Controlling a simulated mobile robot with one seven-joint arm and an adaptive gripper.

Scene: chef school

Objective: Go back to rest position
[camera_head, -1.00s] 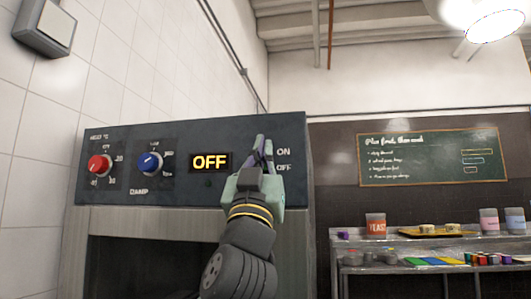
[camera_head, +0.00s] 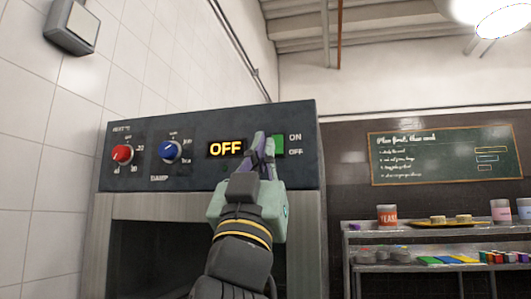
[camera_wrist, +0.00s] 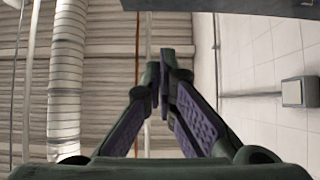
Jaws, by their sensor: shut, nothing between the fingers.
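My gripper (camera_head: 260,150) is shut and empty in front of the oven's control panel (camera_head: 205,125). Its fingertips show between the lit OFF display (camera_head: 226,148) and a green switch (camera_head: 279,144) beside the ON and OFF labels. The gripper partly hides the switch, and I cannot tell whether it touches the panel. In the wrist view the two fingers (camera_wrist: 165,75) meet at their tips with nothing between them.
The panel also carries a red knob (camera_head: 122,154) and a blue knob (camera_head: 169,151). The dark oven opening (camera_head: 150,240) lies below. At right, a metal shelf (camera_head: 430,226) holds a YEAST tub (camera_head: 387,215) and coloured items under a green chalkboard (camera_head: 440,155). A tiled wall (camera_head: 40,170) stands left.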

